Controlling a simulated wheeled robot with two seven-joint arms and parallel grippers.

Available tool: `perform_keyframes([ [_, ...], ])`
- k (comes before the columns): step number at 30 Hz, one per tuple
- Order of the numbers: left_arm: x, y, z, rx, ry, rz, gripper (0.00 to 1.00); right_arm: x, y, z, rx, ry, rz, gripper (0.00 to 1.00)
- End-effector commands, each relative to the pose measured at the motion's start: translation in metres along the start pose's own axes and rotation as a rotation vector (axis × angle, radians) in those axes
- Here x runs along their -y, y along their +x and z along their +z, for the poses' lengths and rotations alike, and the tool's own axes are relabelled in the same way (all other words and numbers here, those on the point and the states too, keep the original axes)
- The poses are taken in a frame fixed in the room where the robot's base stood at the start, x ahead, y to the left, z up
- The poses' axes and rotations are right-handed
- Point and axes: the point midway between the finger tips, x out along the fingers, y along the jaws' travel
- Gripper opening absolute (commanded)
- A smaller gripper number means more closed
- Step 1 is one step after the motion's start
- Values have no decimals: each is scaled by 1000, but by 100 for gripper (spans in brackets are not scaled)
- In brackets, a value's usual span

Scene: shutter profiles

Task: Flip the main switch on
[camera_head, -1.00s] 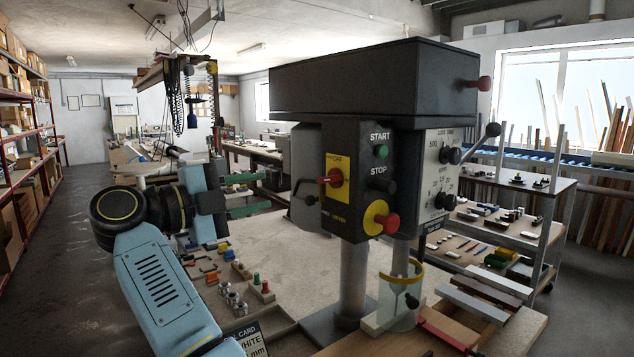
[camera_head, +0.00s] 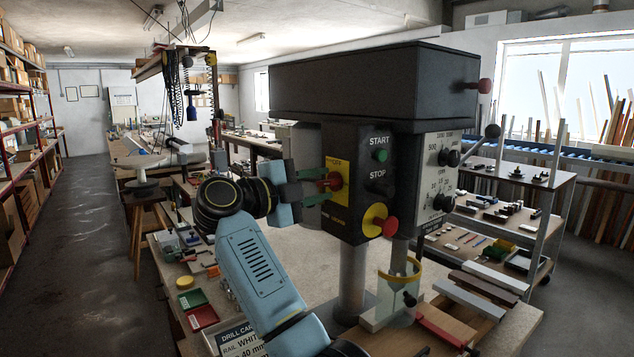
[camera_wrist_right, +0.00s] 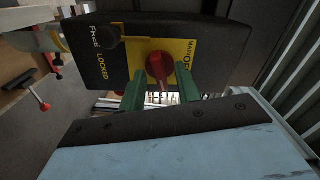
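The main switch is a red rotary knob (camera_head: 333,182) on a yellow plate (camera_head: 343,170) at the left of the drill's control panel. It also shows in the right wrist view (camera_wrist_right: 160,66), beside the lettering "MAIN" and "OFF". My right gripper (camera_head: 318,188) is at the knob, its green fingers pointing at the panel. In the right wrist view the right gripper (camera_wrist_right: 160,86) is open, one finger on each side of the knob, with visible gaps. Whether the fingertips touch the plate cannot be told. My left gripper is not in view.
Below the switch, a red mushroom button (camera_head: 390,226) on a yellow disc sticks out. A lever (camera_wrist_right: 110,37) beside "FREE" and "LOCKED" lettering is close to the fingers.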

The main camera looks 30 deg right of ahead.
Motion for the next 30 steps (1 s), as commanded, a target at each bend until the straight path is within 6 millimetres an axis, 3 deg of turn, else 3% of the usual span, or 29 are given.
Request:
perform_keyframes([
  [7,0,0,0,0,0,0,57,0,1,0,0,0,0,33],
  [15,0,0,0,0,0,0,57,0,0,0,0,0,0,0],
  [21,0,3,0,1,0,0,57,-1,0,0,0,21,1,0],
  [30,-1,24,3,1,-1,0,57,-2,0,1,1,250,2,0],
])
